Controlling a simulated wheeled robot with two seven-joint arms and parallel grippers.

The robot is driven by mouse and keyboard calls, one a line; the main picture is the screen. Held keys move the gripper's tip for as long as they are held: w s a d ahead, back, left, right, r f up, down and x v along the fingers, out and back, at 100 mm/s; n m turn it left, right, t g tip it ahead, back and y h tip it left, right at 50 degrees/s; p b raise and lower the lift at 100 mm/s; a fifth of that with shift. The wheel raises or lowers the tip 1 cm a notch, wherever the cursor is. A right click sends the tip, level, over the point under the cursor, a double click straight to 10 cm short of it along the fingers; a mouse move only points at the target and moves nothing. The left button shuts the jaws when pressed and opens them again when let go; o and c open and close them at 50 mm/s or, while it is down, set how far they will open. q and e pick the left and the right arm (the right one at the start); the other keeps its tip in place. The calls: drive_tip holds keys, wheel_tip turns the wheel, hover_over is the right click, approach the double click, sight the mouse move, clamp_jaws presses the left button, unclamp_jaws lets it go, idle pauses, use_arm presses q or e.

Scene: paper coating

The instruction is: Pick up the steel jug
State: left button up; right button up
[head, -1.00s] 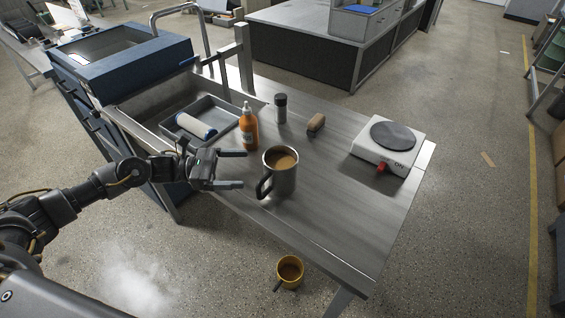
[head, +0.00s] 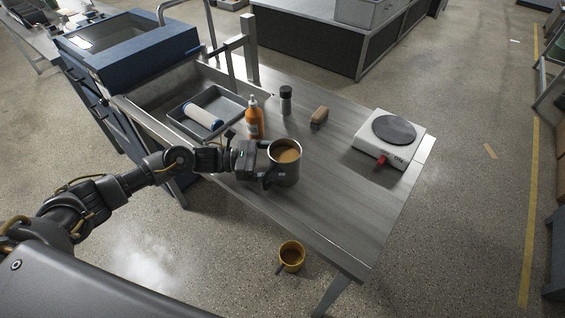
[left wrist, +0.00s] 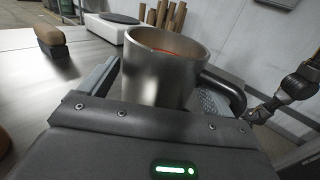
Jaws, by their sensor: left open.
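The steel jug (head: 287,172) stands upright on the metal worktop, filled with a brown liquid. In the left wrist view the jug (left wrist: 158,75) is close in front, with its dark handle on the right. My left gripper (head: 270,165) is open at the jug, with its fingers on either side of the jug's body. In the left wrist view the fingers (left wrist: 155,95) show partly to the left and right of the jug. I cannot tell whether they touch it. My right gripper is not in view.
An orange bottle (head: 254,120), a dark-capped jar (head: 286,101), a wooden-handled brush (head: 319,117) and a white hotplate (head: 390,150) share the worktop (head: 345,195). A grey tray (head: 232,112) holds a roller (head: 203,117).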

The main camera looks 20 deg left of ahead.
use_arm(q)
drive_tip(key=shift+w+d, duration=0.2)
drive_tip(key=shift+d, duration=0.45)
drive_tip(key=c, duration=0.9)
